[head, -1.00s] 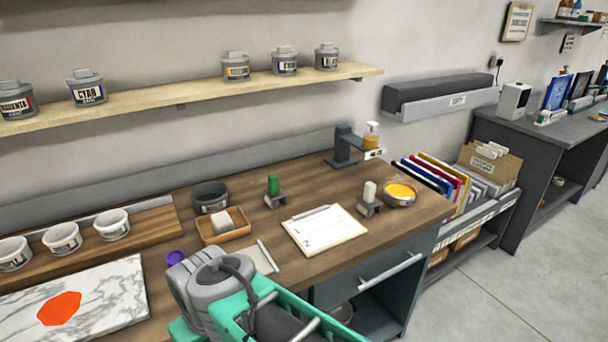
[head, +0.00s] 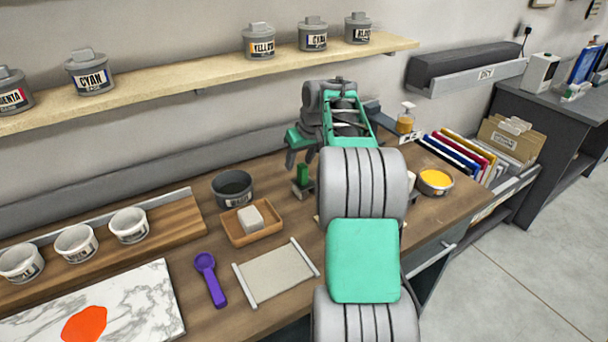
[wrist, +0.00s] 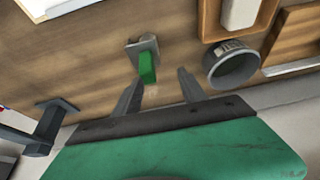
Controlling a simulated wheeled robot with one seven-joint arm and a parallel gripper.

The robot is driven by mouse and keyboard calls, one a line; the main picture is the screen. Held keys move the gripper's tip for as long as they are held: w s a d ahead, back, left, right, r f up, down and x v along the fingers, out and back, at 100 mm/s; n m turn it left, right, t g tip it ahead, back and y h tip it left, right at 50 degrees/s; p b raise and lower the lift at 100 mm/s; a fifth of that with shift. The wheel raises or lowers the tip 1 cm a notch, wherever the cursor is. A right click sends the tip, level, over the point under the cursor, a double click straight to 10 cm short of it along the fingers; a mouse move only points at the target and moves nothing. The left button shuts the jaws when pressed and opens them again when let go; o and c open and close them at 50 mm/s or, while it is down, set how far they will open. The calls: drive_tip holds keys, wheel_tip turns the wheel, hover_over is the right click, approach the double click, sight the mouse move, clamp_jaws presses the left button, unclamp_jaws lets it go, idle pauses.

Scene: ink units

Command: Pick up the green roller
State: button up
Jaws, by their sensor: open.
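The green roller (head: 303,174) stands upright in a small grey holder on the wooden bench, right of the dark grey pot. In the wrist view the green roller (wrist: 148,68) shows just beyond the fingertips, nearer the left finger, with its grey holder (wrist: 143,45) behind it. My gripper (head: 303,158) is open and empty, above and close to the roller in the head view. In the wrist view my gripper (wrist: 160,78) has its two fingers spread apart, with nothing held between them. My arm hides part of the bench to the right of the roller.
A dark grey pot (head: 232,188) and a wooden tray (head: 268,236) with a pale block stand left of the roller. A purple scoop (head: 211,280) lies in front. A tin of yellow ink (head: 436,181) is at right. The shelf (head: 200,81) with ink pots runs behind.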

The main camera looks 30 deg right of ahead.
sight(300, 172)
drive_tip(key=shift+w+d+f, duration=0.1)
drive_tip(key=shift+d, duration=0.5)
drive_tip(key=shift+w+d+f, duration=0.1)
drive_tip(key=shift+d, duration=0.5)
drive_tip(key=shift+w+d+f, duration=0.15)
drive_tip(key=shift+f, duration=0.15)
drive_tip(key=p+x, duration=0.2)
drive_tip(key=x, duration=0.5)
drive_tip(key=shift+f, duration=0.1)
drive_tip(key=shift+a, duration=0.2)
drive_tip(key=shift+c, duration=0.4)
clamp_jaws()
